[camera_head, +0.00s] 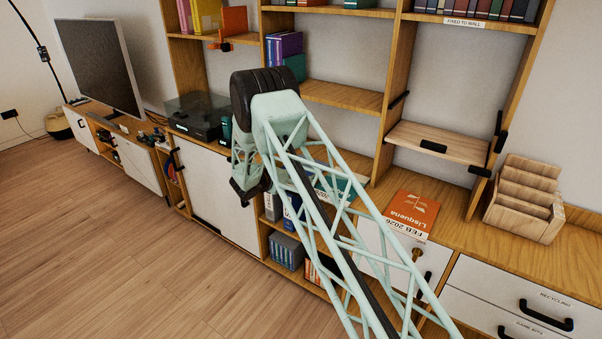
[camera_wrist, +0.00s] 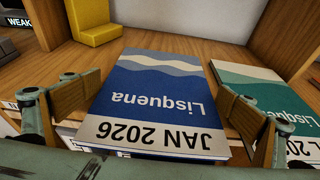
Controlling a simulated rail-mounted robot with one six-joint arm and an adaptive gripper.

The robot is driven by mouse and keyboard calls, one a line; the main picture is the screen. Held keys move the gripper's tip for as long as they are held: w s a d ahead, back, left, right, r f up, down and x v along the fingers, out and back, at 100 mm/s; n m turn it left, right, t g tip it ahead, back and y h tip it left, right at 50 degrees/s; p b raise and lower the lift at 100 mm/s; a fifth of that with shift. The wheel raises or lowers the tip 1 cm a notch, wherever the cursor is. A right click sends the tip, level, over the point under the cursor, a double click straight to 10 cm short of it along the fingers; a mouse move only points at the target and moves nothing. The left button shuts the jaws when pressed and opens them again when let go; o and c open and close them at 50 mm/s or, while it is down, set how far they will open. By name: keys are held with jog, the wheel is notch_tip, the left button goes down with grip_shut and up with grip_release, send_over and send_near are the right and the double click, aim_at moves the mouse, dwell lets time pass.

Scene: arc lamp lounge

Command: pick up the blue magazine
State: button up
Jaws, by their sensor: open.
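The blue magazine (camera_wrist: 155,95) lies flat on the wooden cabinet top in the wrist view. Its cover reads "Lisquena" and "JAN 2026", upside down to this camera, with wavy bands at its far end. My gripper (camera_wrist: 158,98) is open, with one wood-toned finger at the left side of the magazine and the other at the right. The fingers appear in front of its near end; whether they touch it cannot be told. In the head view my arm hides the blue magazine.
A teal magazine (camera_wrist: 262,100) lies close to the right of the blue one. A yellow object (camera_wrist: 96,28) stands behind at the left. In the head view an orange magazine (camera_head: 412,213) and a wooden sorter (camera_head: 525,198) are farther right. Shelf uprights rise behind.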

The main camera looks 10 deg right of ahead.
jog(key=shift+c, duration=0.9)
jog(key=c, duration=0.5)
jog(key=shift+o, duration=0.2)
jog(key=shift+r, duration=0.1)
jog(key=shift+r, duration=0.75)
notch_tip(320, 180, up, 2)
jog(key=shift+r+p, duration=0.1)
jog(key=shift+p, duration=0.4)
jog(key=s+a+r+p, duration=0.1)
jog(key=s+a, duration=0.9)
jog(key=s, duration=0.2)
jog(key=shift+s+a+p, duration=0.15)
jog(key=shift+p, duration=0.15)
